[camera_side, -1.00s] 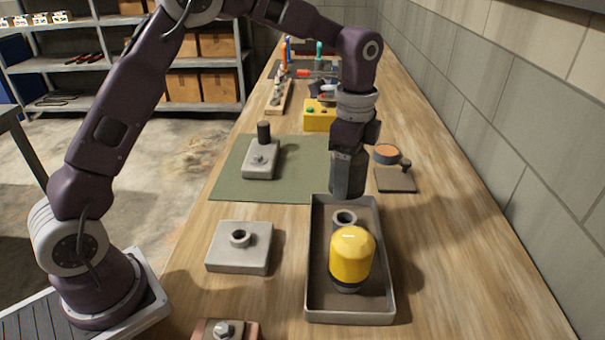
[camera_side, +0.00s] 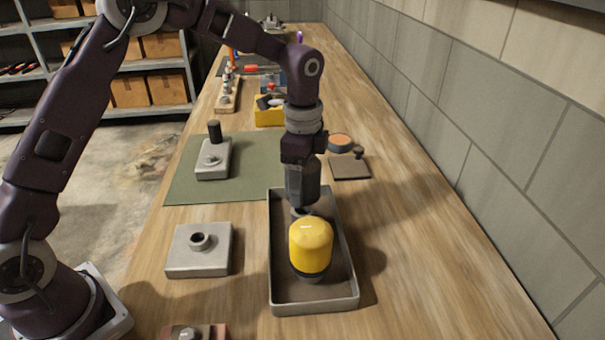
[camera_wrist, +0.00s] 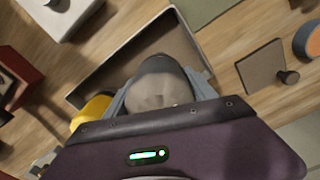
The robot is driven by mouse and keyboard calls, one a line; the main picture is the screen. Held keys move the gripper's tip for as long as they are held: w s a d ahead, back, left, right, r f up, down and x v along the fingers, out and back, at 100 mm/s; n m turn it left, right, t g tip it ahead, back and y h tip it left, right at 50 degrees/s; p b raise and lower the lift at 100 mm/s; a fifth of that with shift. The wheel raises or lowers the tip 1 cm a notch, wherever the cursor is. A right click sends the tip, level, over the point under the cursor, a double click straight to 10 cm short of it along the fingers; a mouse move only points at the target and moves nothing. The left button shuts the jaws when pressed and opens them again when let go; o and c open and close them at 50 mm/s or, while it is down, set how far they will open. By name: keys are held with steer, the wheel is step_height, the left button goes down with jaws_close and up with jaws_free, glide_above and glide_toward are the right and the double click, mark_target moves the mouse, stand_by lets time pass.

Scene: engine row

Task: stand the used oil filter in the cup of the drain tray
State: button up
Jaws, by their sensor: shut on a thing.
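My gripper (camera_side: 303,168) is shut on a dark grey domed cylinder, which I take as the used oil filter (camera_side: 303,190). In the wrist view its rounded grey top (camera_wrist: 158,82) sits between my two fingers. The filter hangs upright over the far half of the drain tray (camera_side: 315,308), a long grey shallow tray. The cup (camera_side: 299,213) in the tray is just under the filter and mostly hidden; I cannot tell whether they touch. A yellow filter (camera_side: 311,243) with a dark base stands in the tray, nearer the camera.
A grey block with a threaded stub (camera_side: 199,250) lies left of the tray. A green mat (camera_side: 185,185) with another grey fixture (camera_side: 213,160) is behind it. A dark square plate with a knob (camera_side: 349,168) and an orange-topped round tin (camera_side: 340,142) stand behind right. Right-hand bench is clear.

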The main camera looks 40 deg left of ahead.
steer(key=shift+f, duration=1.7)
steer(key=o, duration=1.6)
steer(key=shift+c, duration=0.2)
steer(key=r, duration=0.8)
steer(key=shift+s, duration=0.3)
steer(key=s+a+r+n+t, duration=0.25)
steer(key=s+r+n, duration=0.25)
steer(key=s+r, duration=0.5)
steer(key=s+a+n+t, duration=0.2)
steer(key=s+n, duration=0.6)
steer(key=s, duration=1.1)
steer(key=shift+a+f+n+t, duration=0.15)
steer(key=shift+a+n+t, duration=0.2)
steer(key=shift+t, duration=0.2)
